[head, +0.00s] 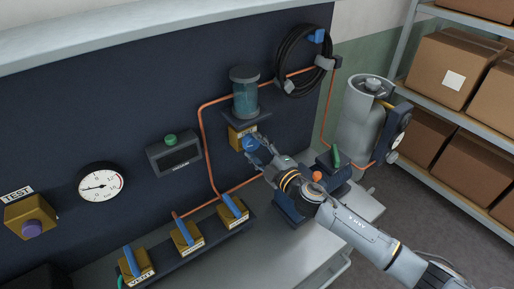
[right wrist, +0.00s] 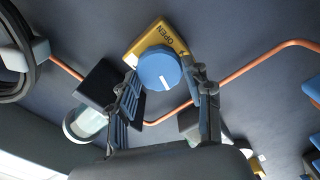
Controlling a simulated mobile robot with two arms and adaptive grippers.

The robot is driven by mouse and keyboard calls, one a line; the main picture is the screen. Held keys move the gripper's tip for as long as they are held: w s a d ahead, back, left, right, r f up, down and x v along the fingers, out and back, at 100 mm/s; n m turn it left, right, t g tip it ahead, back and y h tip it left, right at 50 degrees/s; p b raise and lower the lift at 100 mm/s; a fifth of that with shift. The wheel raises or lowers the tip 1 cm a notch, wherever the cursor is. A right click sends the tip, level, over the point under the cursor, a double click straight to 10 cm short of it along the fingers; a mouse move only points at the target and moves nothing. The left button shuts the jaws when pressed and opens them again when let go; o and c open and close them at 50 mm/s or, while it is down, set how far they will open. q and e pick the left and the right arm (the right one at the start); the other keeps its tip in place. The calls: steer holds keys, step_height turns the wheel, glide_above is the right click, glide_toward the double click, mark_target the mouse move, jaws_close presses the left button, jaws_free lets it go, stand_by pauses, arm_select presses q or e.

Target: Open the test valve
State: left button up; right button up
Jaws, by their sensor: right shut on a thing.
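A round blue knob (right wrist: 157,69) with a white pointer line sits on a yellow box marked OPEN (right wrist: 151,39) on the dark panel. It also shows in the head view (head: 250,143), below a glass cylinder. My right gripper (head: 258,147) is at this knob; in the right wrist view its fingers (right wrist: 166,88) stand on both sides of it, shut on it. A yellow box under a TEST label (head: 16,193) carries a purple knob (head: 32,229) at the far left. Several yellow valves with blue handles stand in a row, one marked VENT (head: 138,275). My left gripper is not in view.
The glass cylinder (head: 245,92) stands on a shelf just above my right gripper. Copper pipe (head: 203,150) runs along the panel. A gauge (head: 100,182), a display box (head: 174,154) and a black hose coil (head: 298,60) are mounted there. A grey tank (head: 361,125) stands right.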

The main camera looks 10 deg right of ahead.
steer(key=n, duration=0.4)
steer(key=shift+n, duration=0.3)
steer(key=n, duration=0.4)
steer(key=shift+n, duration=0.3)
steer(key=n, duration=0.4)
steer(key=shift+f+n+p, duration=0.1)
steer(key=shift+n+p, duration=0.2)
steer(key=shift+p, duration=0.05)
steer(key=shift+f+n+p, duration=0.1)
steer(key=shift+n+p, duration=0.2)
steer(key=shift+n, duration=1.9)
steer(key=o, duration=1.1)
steer(key=shift+o, duration=0.2)
